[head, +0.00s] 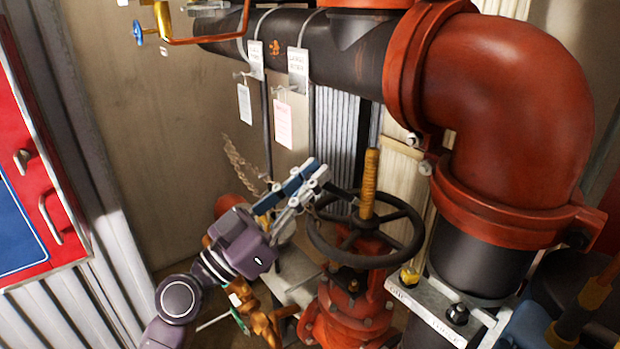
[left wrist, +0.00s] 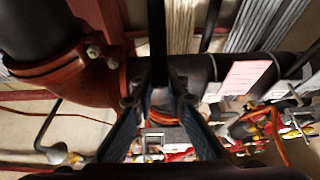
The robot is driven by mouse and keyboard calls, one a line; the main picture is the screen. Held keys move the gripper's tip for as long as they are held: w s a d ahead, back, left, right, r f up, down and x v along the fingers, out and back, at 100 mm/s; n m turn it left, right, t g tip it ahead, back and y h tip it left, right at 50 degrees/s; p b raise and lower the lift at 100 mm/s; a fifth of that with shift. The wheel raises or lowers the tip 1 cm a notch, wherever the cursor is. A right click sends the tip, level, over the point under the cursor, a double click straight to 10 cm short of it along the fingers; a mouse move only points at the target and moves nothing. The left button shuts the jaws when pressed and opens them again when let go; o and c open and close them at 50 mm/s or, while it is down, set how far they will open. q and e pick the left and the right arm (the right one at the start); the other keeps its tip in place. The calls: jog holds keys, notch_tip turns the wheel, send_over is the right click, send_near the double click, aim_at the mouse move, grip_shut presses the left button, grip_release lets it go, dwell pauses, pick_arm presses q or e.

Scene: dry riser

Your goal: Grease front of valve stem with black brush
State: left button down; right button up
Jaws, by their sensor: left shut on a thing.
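The valve stem (head: 369,184) is an upright, orange-yellow threaded rod. It rises through the middle of a black handwheel (head: 319,245) on a red valve body (head: 350,305). My left gripper (head: 322,177) is left of the stem, above the handwheel's rim. It is shut on the black brush (head: 341,193), a thin dark shape that points right towards the stem. I cannot tell whether its tip touches the stem. In the left wrist view the brush (left wrist: 157,50) is a dark upright bar between the fingers. My right gripper is not in view.
A large red pipe elbow (head: 505,110) stands right of the stem. A dark pipe (head: 345,65) with hanging paper tags (head: 298,68) runs above. A red and blue cabinet (head: 35,150) is at the far left. A metal bracket (head: 440,305) lies right of the valve.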

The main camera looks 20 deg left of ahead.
pick_arm(q)
jog(key=shift+r+p, duration=0.5)
jog(key=shift+r, duration=0.45)
jog(key=shift+r+p, duration=1.05)
jog(key=shift+r, duration=0.35)
jog(key=shift+r+p, duration=0.4)
jog(key=shift+r, duration=0.05)
jog(key=shift+r+p, duration=0.6)
jog(key=shift+r, duration=0.35)
